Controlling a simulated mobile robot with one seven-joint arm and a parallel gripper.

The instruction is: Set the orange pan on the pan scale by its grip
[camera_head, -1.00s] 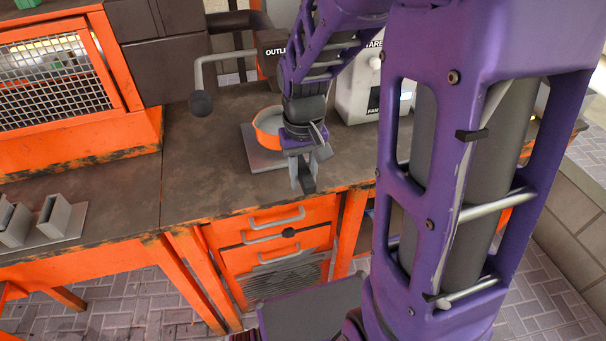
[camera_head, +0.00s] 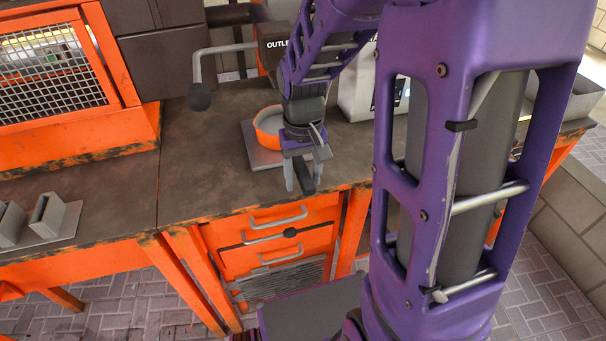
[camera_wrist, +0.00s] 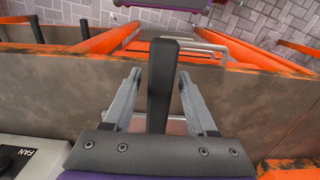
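The orange pan (camera_head: 266,132) appears to sit level over a flat grey plate (camera_head: 258,157), seemingly the pan scale, on the workbench. I cannot tell whether a small gap remains beneath it. My wrist hides its right side. Its dark grip (camera_head: 304,182) points toward the bench's front edge. My gripper (camera_head: 304,170) is open, one finger on each side of the grip. In the wrist view the grip (camera_wrist: 162,80) stands between the fingers of my gripper (camera_wrist: 161,82), with a visible gap on both sides. The pan's bowl is hidden there.
A pale box (camera_head: 357,95) stands right of the pan, partly behind my arm. A grey bent arm with a dark knob (camera_head: 199,97) hangs at left. An orange mesh-fronted cabinet (camera_head: 50,75) stands at far left. The bench left of the plate is clear.

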